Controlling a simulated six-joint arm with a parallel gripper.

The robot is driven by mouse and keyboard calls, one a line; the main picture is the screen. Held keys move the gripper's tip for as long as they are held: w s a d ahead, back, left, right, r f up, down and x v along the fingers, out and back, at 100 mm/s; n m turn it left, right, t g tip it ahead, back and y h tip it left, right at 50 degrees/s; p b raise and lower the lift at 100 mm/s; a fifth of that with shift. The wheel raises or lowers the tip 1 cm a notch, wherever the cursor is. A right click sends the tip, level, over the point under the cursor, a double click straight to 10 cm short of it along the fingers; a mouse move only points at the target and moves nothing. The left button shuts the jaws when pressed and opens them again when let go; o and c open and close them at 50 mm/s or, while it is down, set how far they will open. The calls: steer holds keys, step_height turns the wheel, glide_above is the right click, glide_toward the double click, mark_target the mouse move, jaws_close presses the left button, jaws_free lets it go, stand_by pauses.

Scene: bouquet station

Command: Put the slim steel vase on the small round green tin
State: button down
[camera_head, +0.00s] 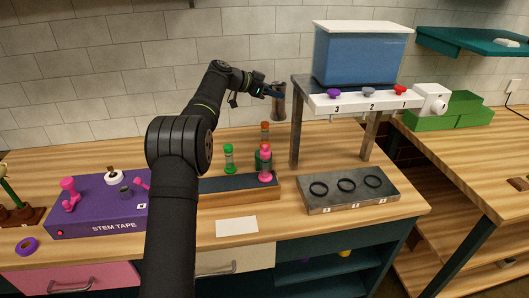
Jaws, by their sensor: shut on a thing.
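My gripper (270,91) is raised above the back of the wooden bench, left of the raised stand. It is shut on the slim steel vase (279,103), a dark grey metallic cylinder. The vase is roughly upright and appears held in the air, clear of the bench. I cannot surely pick out the small round green tin. A small green-capped, hourglass-shaped item (229,158) stands on the bench below and left of the gripper. Another green shape is partly hidden behind a pink-capped item (265,166).
An orange-topped item (265,131) stands below the vase. The stand (365,102) carries a blue tank (362,55) and numbered knobs. A grey block with three rings (348,193) sits front right. A purple stem tape box (95,208) is at left. Green boxes (462,112) stand far right.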

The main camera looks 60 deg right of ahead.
steer(key=s+a+r+n+t, duration=0.1)
steer(key=a, duration=0.5)
steer(key=s+a+r, duration=0.2)
steer(key=a, duration=0.5)
step_height(320, 180, down, 10)
steer(key=shift+w, duration=0.15)
steer(key=shift+d+f, duration=0.1)
steer(key=shift+f, duration=0.1)
steer(key=c, duration=0.8)
jaws_free()
steer(key=shift+c, duration=0.2)
steer(key=v, duration=1.2)
